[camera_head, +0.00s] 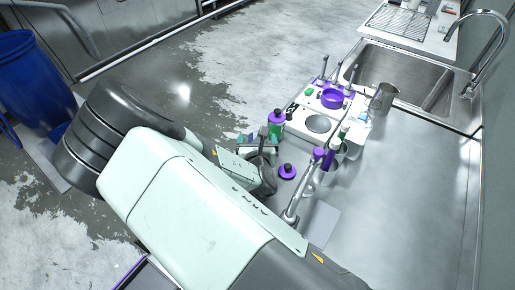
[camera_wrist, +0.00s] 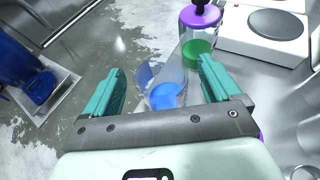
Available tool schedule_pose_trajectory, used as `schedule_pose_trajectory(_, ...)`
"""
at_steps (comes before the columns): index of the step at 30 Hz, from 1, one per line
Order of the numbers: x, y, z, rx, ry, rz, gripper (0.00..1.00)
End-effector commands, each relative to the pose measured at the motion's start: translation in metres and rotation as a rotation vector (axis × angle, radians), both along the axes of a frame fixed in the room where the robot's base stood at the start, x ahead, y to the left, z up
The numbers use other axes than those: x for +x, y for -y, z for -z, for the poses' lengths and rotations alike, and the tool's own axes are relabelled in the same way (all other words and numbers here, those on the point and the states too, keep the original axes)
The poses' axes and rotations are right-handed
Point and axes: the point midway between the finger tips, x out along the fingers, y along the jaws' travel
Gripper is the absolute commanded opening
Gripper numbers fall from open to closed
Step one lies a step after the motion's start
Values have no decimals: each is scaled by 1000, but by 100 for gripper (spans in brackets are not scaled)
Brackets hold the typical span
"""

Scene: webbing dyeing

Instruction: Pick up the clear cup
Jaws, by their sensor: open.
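The clear cup (camera_wrist: 163,94) shows in the wrist view between the fingers, with something blue inside or at its bottom. Its clear wall is faint, and its lower part is hidden behind my gripper's palm. My gripper (camera_wrist: 160,66) is open, with one teal finger on each side of the cup. I cannot tell whether either finger touches it. In the head view my gripper (camera_head: 256,138) is at the left edge of the steel counter. I cannot make out the cup there.
A purple-capped bottle with green liquid (camera_wrist: 198,42) stands just beyond the right finger. A white hot plate (camera_wrist: 264,34) is behind it. In the head view, a purple-topped item (camera_head: 287,171) is right of my gripper, and a sink (camera_head: 395,70) lies at the back. The counter's right side is clear.

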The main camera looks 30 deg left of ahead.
Motion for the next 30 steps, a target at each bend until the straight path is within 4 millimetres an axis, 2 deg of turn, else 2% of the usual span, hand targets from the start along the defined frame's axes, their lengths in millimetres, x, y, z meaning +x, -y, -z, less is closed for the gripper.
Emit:
schedule_pose_trajectory(6,24,-16,10,2,0,1,91)
schedule_pose_trajectory(15,27,-18,12,1,-1,0,89)
schedule_pose_trajectory(27,27,-18,11,1,-1,0,28)
schedule_pose_trajectory(30,27,-18,11,1,0,0,27)
